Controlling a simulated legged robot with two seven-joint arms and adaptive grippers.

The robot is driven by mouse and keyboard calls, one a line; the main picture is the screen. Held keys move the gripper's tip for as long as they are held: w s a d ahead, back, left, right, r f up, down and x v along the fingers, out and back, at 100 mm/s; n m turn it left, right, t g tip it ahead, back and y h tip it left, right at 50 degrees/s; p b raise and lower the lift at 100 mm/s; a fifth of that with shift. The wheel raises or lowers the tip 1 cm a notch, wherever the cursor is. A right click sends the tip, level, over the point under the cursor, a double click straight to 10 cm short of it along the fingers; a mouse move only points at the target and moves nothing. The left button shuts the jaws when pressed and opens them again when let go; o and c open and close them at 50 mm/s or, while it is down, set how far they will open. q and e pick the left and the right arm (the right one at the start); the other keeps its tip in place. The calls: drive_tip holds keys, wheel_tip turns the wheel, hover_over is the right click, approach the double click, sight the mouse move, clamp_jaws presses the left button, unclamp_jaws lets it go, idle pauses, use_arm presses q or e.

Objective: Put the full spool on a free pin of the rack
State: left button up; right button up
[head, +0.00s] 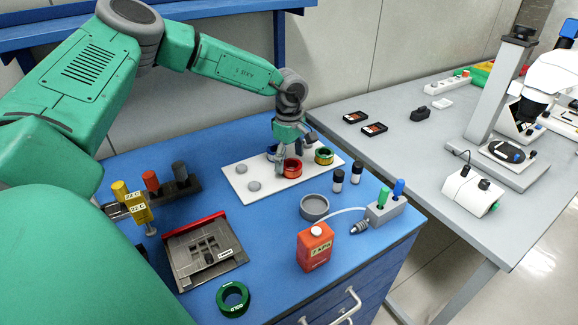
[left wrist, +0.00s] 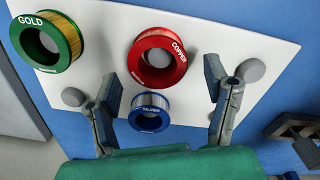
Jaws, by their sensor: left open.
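My left gripper (head: 290,148) is open above the white board (head: 235,187); its fingers (left wrist: 165,80) are spread and empty in the left wrist view. A red copper spool (left wrist: 158,55) lies just beyond the fingertips, and a blue silver spool (left wrist: 149,113) lies between the fingers. A green gold spool (left wrist: 45,42) with yellow winding is at upper left. Grey round pin tops (left wrist: 252,70) show bare on the board, including one below the gold spool (left wrist: 74,97). Another green spool marked GOLD (head: 233,299) lies on the blue table; its winding is not clear.
A grey fixture with a red bar (head: 205,250) and a holder with coloured cylinders (head: 180,187) stand left. A grey dish (head: 314,207), a red bottle (head: 314,246) and a tool block (head: 384,211) stand front right. A grey bench (head: 410,135) adjoins.

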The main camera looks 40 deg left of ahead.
use_arm(q)
wheel_tip(320, 180, up, 9)
drive_tip(key=shift+r, duration=0.15)
drive_tip(key=shift+d, duration=0.2)
idle(0.3)
drive_tip(key=shift+s, duration=0.1)
